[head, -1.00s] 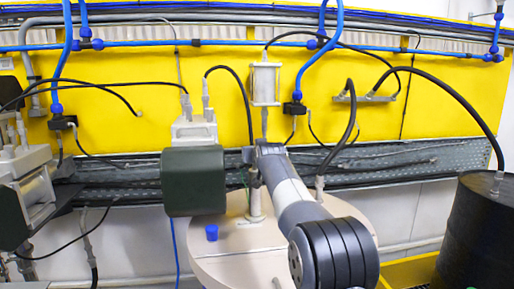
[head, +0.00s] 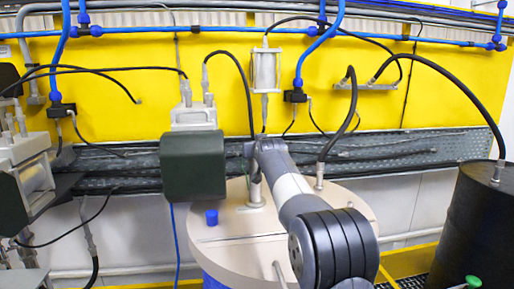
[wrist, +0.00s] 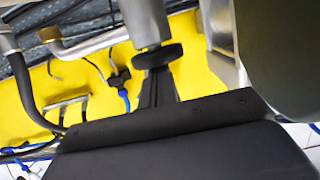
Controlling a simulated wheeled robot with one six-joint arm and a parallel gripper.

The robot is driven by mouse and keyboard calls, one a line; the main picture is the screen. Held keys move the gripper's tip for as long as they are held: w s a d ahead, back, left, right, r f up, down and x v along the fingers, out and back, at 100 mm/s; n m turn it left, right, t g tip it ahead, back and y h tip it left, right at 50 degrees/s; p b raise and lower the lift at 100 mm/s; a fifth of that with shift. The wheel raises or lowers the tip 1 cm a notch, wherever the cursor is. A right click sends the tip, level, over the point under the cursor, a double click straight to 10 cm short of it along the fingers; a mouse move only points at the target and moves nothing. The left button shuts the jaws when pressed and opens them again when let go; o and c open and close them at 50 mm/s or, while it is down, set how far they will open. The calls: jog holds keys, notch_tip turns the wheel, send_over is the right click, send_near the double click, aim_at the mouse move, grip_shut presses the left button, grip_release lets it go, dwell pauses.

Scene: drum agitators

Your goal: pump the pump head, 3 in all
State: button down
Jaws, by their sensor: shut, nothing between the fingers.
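The pump head stands upright as a pale post (head: 256,193) on the round beige lid (head: 330,207) of a drum in the head view. In the wrist view, which is upside down, it seems to be the grey cylinder (wrist: 146,22) with a black disc (wrist: 158,56) at its end. My gripper (wrist: 157,78) is shut and empty, with its dark fingers at the disc. Whether they touch it I cannot tell. In the head view my gripper (head: 252,166) is over the post, and my wrist partly hides it.
A blue cap (head: 212,217) and a hose fitting (head: 319,178) stand on the lid. A black drum (head: 468,230) with a hose is at the right. Machine units (head: 22,170) are at the left. Hoses and a yellow wall panel (head: 225,85) lie behind.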

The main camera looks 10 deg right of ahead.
jog(key=shift+f, duration=0.3)
jog(key=b+v, duration=0.4)
jog(key=v, duration=0.7)
jog(key=shift+r, duration=0.15)
jog(key=shift+w, duration=0.1)
dwell(1.9)
notch_tip(320, 180, up, 7)
jog(key=p, duration=0.2)
jog(key=shift+w+r, duration=0.15)
jog(key=shift+w, duration=0.25)
jog(key=shift+w, duration=0.1)
jog(key=p+x, duration=0.1)
jog(key=x, duration=0.2)
jog(key=f+p+x, duration=0.1)
jog(key=p+x, duration=0.1)
jog(key=x, duration=0.2)
jog(key=p+x, duration=0.1)
jog(key=x, duration=0.2)
jog(key=shift+f, duration=1.4)
